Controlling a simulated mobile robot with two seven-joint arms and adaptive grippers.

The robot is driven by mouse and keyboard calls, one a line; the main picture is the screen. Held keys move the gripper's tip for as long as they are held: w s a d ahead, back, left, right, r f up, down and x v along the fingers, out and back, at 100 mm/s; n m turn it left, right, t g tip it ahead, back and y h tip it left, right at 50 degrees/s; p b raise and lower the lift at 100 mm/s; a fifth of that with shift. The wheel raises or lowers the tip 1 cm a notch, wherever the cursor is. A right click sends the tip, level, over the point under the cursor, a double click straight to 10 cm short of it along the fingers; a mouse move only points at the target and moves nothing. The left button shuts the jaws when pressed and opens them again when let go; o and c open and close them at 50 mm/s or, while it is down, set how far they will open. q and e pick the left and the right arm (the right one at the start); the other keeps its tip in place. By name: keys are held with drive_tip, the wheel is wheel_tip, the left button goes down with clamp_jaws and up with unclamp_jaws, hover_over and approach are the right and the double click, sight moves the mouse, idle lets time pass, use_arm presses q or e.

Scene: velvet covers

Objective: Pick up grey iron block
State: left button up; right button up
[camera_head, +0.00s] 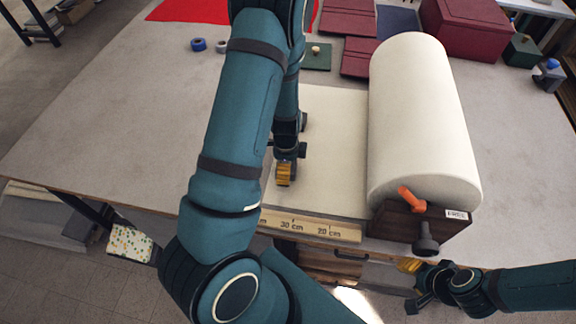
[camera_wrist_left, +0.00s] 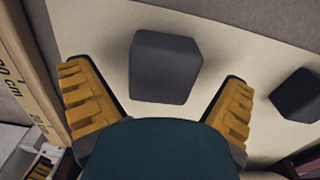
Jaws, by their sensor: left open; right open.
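A dark grey block (camera_wrist_left: 166,68) with rounded edges lies on the cream cover (camera_wrist_left: 105,30) in the left wrist view. In the head view my left gripper (camera_head: 285,172) is low over the cream sheet (camera_head: 335,130), and the arm and gripper hide this block. A second dark block (camera_wrist_left: 299,96) lies to the right in the wrist view. My right gripper (camera_head: 409,284) is open and empty, off the front edge at lower right.
A large cream roll (camera_head: 415,110) on a dark wooden stand (camera_head: 445,232) with an orange lever (camera_head: 412,198) stands right of the sheet. A wooden ruler (camera_head: 318,227) runs along the front edge. Dark red boxes and covers lie at the back. The table's left side is clear.

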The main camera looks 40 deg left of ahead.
use_arm(q)
drive_tip(key=shift+w+f+b, duration=0.2)
drive_tip(key=shift+f+b, duration=0.3)
drive_tip(key=shift+f, duration=0.45)
drive_tip(key=shift+s, duration=0.15)
drive_tip(key=shift+r, duration=0.1)
drive_tip(key=c, duration=1.4)
